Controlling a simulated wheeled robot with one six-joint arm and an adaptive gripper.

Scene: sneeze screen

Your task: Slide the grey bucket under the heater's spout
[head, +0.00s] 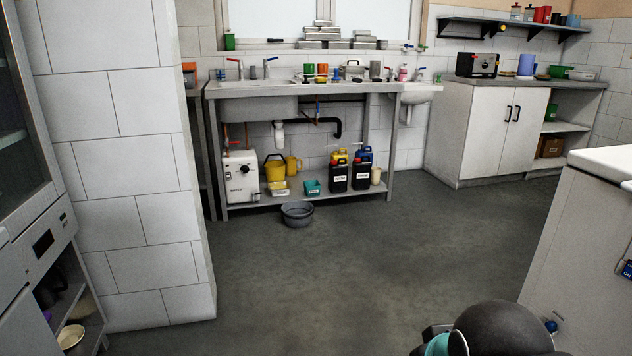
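The grey bucket (297,213) is a low, round, open tub on the floor, just in front of the lower shelf of the sink bench. The heater (241,177) is a white box with a black knob and a label, with pipes and a red lever above it. It stands under the left end of the bench, to the left of the bucket and behind it. I cannot make out its spout at this size. My gripper is not in view; only a dark rounded part of my arm shows at the bottom right, far from the bucket.
The sink bench (212,90) holds cups and taps; its lower shelf (284,199) carries a yellow bucket (275,168) and dark bottles (361,172). A tiled wall (150,180) stands left, a white-topped counter (570,240) right. The floor between (340,270) is clear.

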